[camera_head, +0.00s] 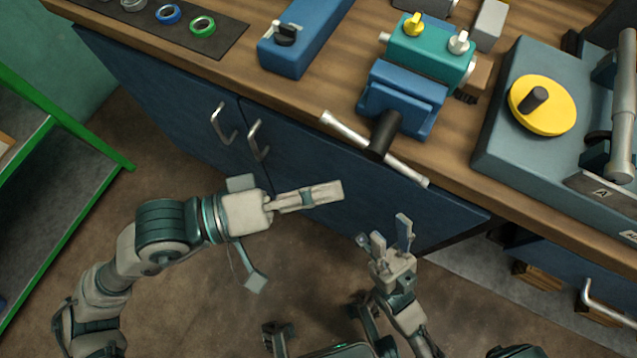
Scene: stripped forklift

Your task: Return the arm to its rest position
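My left arm (165,232) comes in from the lower left and is bent, reaching to the right over the floor in front of the workbench. Its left gripper (338,190) points right, level with the cabinet doors. Its fingers are seen side-on and overlap, so their gap is hidden. Nothing is visible in it. My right gripper (384,232) points up near the bottom middle, below the vise handle. Its fingers stand apart with nothing visible between them. Both grippers appear apart from the bench.
The wooden workbench (330,95) carries a blue vise (403,98) whose handle bar (345,133) juts over the front edge. A grey device with a yellow dial (550,118) sits right. Blue cabinet doors (180,105) have protruding handles. A green-framed cart (75,155) stands left. Floor between is clear.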

